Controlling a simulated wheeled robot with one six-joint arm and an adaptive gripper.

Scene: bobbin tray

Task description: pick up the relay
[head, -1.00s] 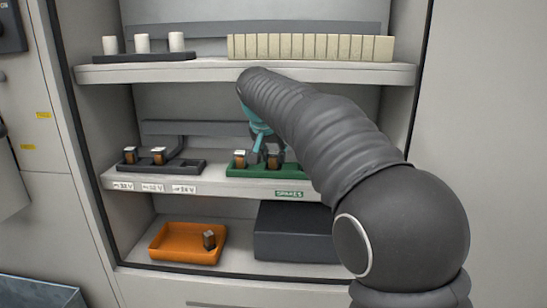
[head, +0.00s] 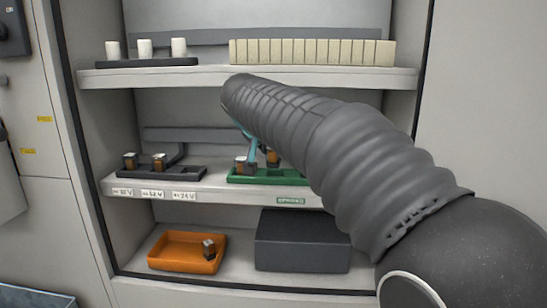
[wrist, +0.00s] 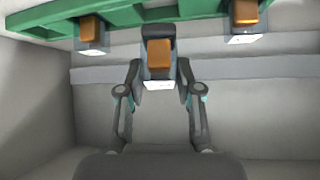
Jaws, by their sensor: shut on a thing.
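In the wrist view my gripper (wrist: 159,88) is shut on a relay (wrist: 159,55), a dark block with an orange-brown face and a pale end, held between the two fingers. Another relay (wrist: 91,33) shows to its left and one (wrist: 244,14) to its right, both at the green tray (wrist: 150,14). In the head view the green tray (head: 290,180) is on the middle shelf, with two relays visible, one (head: 242,166) at the left and one (head: 272,157) beside it. My arm covers the tray's right part and most of my gripper. I cannot tell whether the held relay clears the tray.
A dark tray (head: 190,173) with two relays stands left on the middle shelf. Below are an orange bin (head: 170,262) holding one dark block and a dark box (head: 300,240). The upper shelf (head: 300,77) lies above my arm. The cabinet's side walls close in the space.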

